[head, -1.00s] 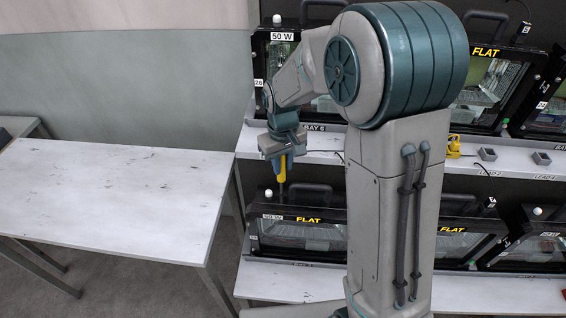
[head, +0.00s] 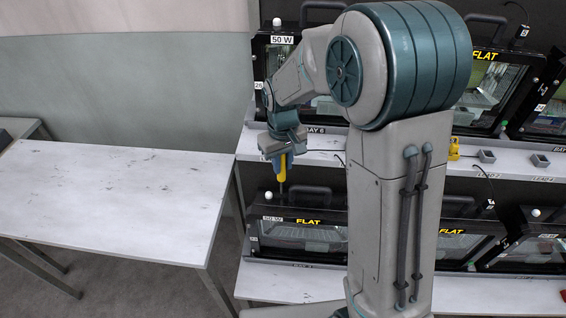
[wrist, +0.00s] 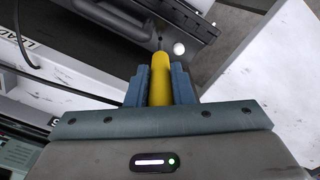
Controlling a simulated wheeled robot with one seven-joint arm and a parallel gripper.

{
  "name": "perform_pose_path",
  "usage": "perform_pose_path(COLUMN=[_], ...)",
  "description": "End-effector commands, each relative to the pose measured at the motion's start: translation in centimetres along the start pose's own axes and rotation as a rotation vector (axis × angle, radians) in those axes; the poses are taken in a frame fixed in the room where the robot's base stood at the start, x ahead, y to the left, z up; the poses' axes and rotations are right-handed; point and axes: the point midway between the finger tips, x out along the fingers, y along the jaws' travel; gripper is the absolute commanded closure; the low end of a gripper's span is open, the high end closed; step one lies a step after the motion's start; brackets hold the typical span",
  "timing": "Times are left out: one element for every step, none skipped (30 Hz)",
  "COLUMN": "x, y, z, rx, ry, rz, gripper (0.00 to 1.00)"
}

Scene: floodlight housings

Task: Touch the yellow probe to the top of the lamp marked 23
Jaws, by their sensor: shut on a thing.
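My gripper (head: 279,157) is shut on the yellow probe (head: 283,168), which points down with a thin dark tip. In the wrist view the probe (wrist: 161,80) sits between the two blue fingers, its tip over the dark top of a housing, beside a white knob (wrist: 179,49). In the head view the probe hangs above the lower left black lamp (head: 305,236), marked FLAT; I cannot tell whether the tip touches it. A small tag (head: 254,240) at this lamp's left edge is too small to read, so I cannot confirm 23.
Another lamp (head: 282,58), labelled 50 W with a 26 tag, stands on the shelf (head: 250,148) above. More black lamps stand to the right, partly behind my arm. A black carry handle (head: 310,190) rises behind the probe. An empty white table (head: 110,200) is at left.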

Motion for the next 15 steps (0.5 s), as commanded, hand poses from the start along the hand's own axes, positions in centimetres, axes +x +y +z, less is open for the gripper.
perform_pose_path(x=[-0.8, -1.1, -1.4, -1.7, -1.9, -2.2, -2.5, -2.7, -3.0, -3.3, -3.5, -3.9, -4.1, -4.3, -4.6], y=[0.0, 0.0, 0.0, 0.0, 0.0, 0.0, 0.0, 0.0, 0.0, 0.0, 0.0, 0.0, 0.0, 0.0, 0.0], z=[0.0, -0.1, -0.1, -0.1, -0.1, -0.1, -0.1, -0.1, -0.1, -0.1, -0.1, -0.1, -0.1, -0.1, -0.1], rx=[0.0, 0.0, 0.0, 0.0, 0.0, 0.0, 0.0, 0.0, 0.0, 0.0, 0.0, 0.0, 0.0, 0.0, 0.0], ry=[0.002, 0.002, 0.003, 0.003, 0.003, 0.003, 0.003, 0.003, 0.003, 0.003, 0.003, 0.003, 0.003, 0.003, 0.003], rz=[0.0, 0.0, 0.001, 0.001, 0.001, 0.001, 0.001, 0.001, 0.001, 0.001, 0.001, 0.001, 0.001, 0.001, 0.001], gripper=[1.0, 1.0, 1.0, 1.0, 1.0, 1.0, 1.0, 1.0, 1.0, 1.0, 1.0, 1.0, 1.0, 1.0, 1.0])
